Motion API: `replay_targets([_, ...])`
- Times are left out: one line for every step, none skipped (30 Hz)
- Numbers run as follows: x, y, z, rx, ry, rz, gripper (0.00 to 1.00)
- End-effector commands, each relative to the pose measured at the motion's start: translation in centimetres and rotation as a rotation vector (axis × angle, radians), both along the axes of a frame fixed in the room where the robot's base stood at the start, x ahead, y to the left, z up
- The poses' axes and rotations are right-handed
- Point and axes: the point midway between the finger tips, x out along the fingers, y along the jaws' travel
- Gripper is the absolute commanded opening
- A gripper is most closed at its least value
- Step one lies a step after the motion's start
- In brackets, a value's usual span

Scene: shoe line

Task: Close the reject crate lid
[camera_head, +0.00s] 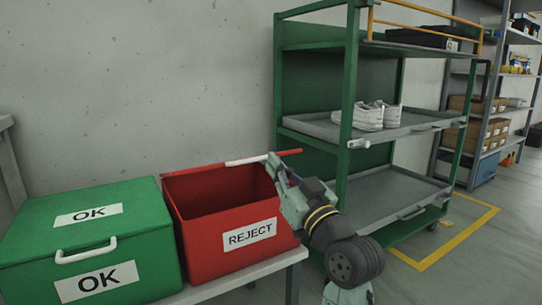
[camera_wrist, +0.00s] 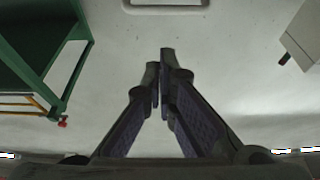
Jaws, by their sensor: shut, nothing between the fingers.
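The red reject crate (camera_head: 205,245) with its REJECT label stands in the head view, its top open and its dark inside showing. Its lid (camera_head: 288,153) shows as a thin red strip above the crate, seen nearly edge-on, with a white handle (camera_head: 246,161) on it. My gripper (camera_head: 272,160) is at the lid strip, just right of the handle; I cannot tell whether it touches. In the wrist view my gripper (camera_wrist: 160,70) has its fingers together with nothing between them. A white rounded bar at that view's top edge may be the handle.
A closed green OK crate (camera_head: 150,215) stands left of the reject crate on the grey table (camera_head: 240,278). A green rack (camera_head: 350,90) with white shoes (camera_head: 370,117) stands close behind my arm to the right. Open floor lies farther right.

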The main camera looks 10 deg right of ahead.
Motion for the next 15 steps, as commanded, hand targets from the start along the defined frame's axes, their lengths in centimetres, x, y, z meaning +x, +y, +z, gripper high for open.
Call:
replay_targets([0.1, -0.1, 1.4, -0.002, 0.011, -0.001, 0.0])
replay_targets([0.2, -0.2, 1.7, -0.003, 0.018, -0.002, 0.0])
replay_targets([0.3, -0.3, 2.1, -0.007, 0.028, -0.003, 0.0])
replay_targets([0.3, -0.3, 2.5, -0.01, 0.037, -0.002, 0.0])
replay_targets([0.3, -0.4, 2.7, -0.013, 0.045, -0.003, 0.0])
replay_targets([0.4, -0.5, 3.0, -0.017, 0.058, -0.004, 0.0])
replay_targets([0.4, -0.5, 3.2, -0.022, 0.065, -0.004, 0.0])
replay_targets([0.3, -0.5, 3.3, -0.025, 0.074, -0.004, 0.0])
replay_targets([0.3, -0.6, 3.5, -0.029, 0.086, -0.004, 0.0])
replay_targets([0.2, -0.6, 3.7, -0.033, 0.094, -0.005, 0.0])
replay_targets([0.2, -0.6, 3.8, -0.037, 0.102, -0.004, 0.0])
replay_targets([0.1, -0.5, 4.0, -0.041, 0.112, -0.003, 0.0])
replay_targets([0.0, -0.5, 4.1, -0.044, 0.12, -0.003, 0.0])
replay_targets([-0.1, -0.5, 4.2, -0.047, 0.127, -0.003, 0.0])
replay_targets([-0.3, -0.4, 4.3, -0.053, 0.135, -0.002, 0.0])
